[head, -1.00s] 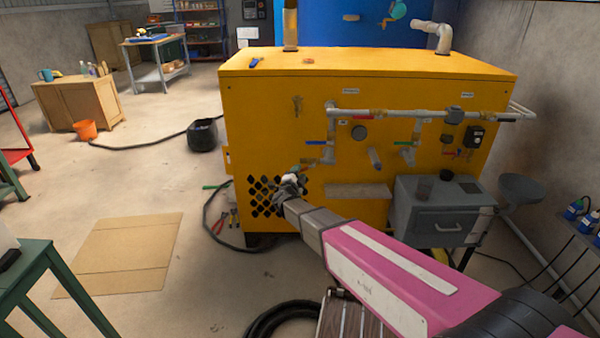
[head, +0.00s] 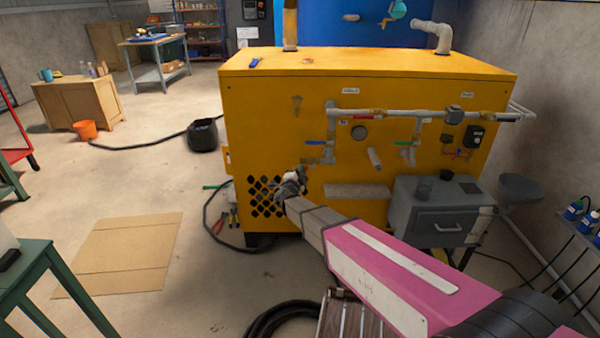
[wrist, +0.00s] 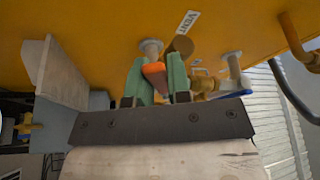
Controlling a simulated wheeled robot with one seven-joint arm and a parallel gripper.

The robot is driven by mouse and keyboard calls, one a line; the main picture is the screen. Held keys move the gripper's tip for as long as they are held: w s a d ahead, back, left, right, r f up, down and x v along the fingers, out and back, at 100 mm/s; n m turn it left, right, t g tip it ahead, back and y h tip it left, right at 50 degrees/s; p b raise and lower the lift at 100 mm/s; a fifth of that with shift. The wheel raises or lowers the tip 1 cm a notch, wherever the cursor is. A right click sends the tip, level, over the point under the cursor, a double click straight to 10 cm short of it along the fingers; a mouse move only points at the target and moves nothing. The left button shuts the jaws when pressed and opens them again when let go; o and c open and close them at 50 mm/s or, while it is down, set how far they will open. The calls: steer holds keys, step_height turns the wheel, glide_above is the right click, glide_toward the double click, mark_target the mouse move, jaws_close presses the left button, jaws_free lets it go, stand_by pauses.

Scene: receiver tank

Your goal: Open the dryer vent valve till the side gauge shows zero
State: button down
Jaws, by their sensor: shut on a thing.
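The yellow dryer cabinet (head: 270,100) stands ahead, with grey pipes and several small valves on its front. In the wrist view, a label reading VENT (wrist: 188,21) is on the yellow panel. Below it is a valve with a brass-coloured body (wrist: 182,46) and an orange handle (wrist: 154,73). My gripper (wrist: 161,80) has its green fingers shut on the orange handle. In the head view my gripper (head: 295,176) is low on the cabinet front and covers this valve.
A blue-handled valve (wrist: 236,94) is close to the right of my gripper in the wrist view. A grey drawer box (head: 410,212) and a pale ledge (head: 357,190) stand out at the cabinet's lower right. Open floor lies left, with flat cardboard (head: 120,255).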

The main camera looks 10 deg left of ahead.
steer(key=d+f+n+t+y, duration=0.1)
steer(key=d+n+y, duration=0.1)
steer(key=n, duration=0.6)
steer(key=w+d+f+n+t+y, duration=0.1)
steer(key=d+f+n+y, duration=0.1)
steer(key=n+y, duration=0.3)
steer(key=shift+w+d+f+n, duration=0.25)
steer(key=shift+d+n, duration=0.5)
steer(key=shift+n, duration=1.35)
steer(key=shift+y, duration=0.4)
steer(key=c, duration=1.1)
jaws_free()
steer(key=shift+o, duration=0.2)
steer(key=v, duration=1.1)
steer(key=shift+w, duration=0.1)
